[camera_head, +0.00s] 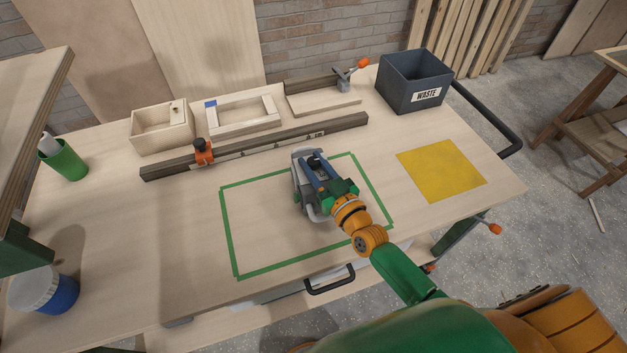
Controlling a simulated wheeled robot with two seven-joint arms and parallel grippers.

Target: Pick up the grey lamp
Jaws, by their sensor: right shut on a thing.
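The grey lamp (299,180) stands on the workbench inside the right part of the green taped rectangle (229,236). It is a boxy grey body with a dark part on top and a pale curved piece low at the front. My right gripper (316,168) reaches over it from the lower right, with its blue fingers shut on the lamp's upper part. The gripper and wrist hide much of the lamp's right side. I cannot tell whether the lamp touches the bench. My left gripper is not in view.
A dark waste bin (414,84) stands at the back right, with a yellow square (441,170) in front. A long rail (255,143) with an orange clamp (203,151), a wooden box (161,128) and a frame (243,115) lie behind. A green cup (66,162) stands left.

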